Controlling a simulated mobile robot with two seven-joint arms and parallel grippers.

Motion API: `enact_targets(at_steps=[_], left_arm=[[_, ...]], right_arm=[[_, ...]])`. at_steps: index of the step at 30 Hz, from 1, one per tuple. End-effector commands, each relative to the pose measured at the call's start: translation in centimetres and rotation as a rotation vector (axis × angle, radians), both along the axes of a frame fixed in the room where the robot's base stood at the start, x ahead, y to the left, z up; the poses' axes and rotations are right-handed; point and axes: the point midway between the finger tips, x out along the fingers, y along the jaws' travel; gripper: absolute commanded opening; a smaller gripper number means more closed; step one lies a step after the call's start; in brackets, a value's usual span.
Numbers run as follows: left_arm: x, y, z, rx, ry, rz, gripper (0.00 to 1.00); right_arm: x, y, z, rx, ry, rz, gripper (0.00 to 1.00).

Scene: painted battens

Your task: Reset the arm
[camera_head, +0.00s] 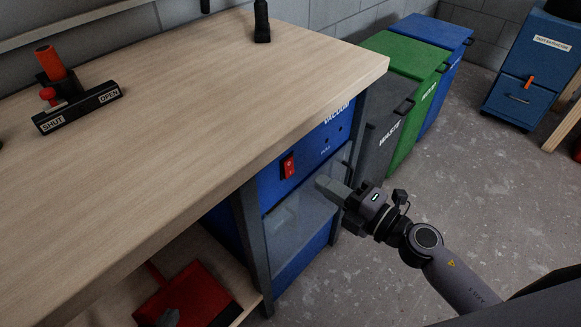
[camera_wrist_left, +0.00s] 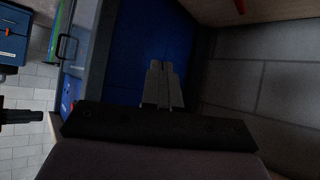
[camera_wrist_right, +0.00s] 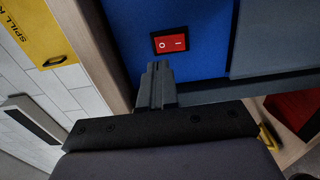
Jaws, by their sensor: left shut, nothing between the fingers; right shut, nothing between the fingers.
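My right gripper (camera_head: 327,188) comes in from the right in the head view. It is shut and empty, in front of the blue vacuum cabinet (camera_head: 327,130). In the right wrist view its fingers (camera_wrist_right: 157,72) lie just below the red rocker switch (camera_wrist_right: 170,42), with a gap in the picture. The switch also shows in the head view (camera_head: 288,166). My left gripper (camera_wrist_left: 164,68) is shut and empty in the left wrist view, facing a dark blue surface.
The wooden workbench (camera_head: 190,80) carries a black SHUT/OPEN bar (camera_head: 78,110) with a red knob. Grey (camera_head: 392,105), green (camera_head: 412,62) and blue (camera_head: 440,35) bins stand beyond the cabinet.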

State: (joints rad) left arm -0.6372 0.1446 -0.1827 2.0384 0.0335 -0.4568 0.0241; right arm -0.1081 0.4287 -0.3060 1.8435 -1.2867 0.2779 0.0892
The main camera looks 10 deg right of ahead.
Motion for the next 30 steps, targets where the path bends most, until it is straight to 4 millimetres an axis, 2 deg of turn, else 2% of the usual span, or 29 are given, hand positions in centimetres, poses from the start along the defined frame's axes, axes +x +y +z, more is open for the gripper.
enact_targets(at_steps=[14, 17, 22, 26, 30], left_arm=[[0.0, 0.0, 0.5, 0.002, 0.001, -0.001, 0.00], [0.0, 0.1, 1.6, 0.006, -0.001, -0.003, 0.00], [-0.1, 0.4, 4.0, 0.016, -0.007, -0.005, 0.00], [-0.2, 0.7, 5.5, 0.025, -0.011, -0.004, 0.00], [-0.3, 1.0, 7.1, 0.035, -0.017, -0.001, 0.00]], right_arm=[[-0.2, -0.1, 0.3, 0.036, 0.020, -0.017, 0.00], [-0.7, -0.7, 0.9, 0.143, 0.084, -0.073, 0.00], [-2.5, -2.8, 1.0, 0.440, 0.294, -0.259, 0.00], [-4.8, -4.5, -0.5, 0.666, 0.494, -0.424, 0.00], [-8.3, -5.6, -2.6, 0.885, 0.726, -0.600, 0.00]])
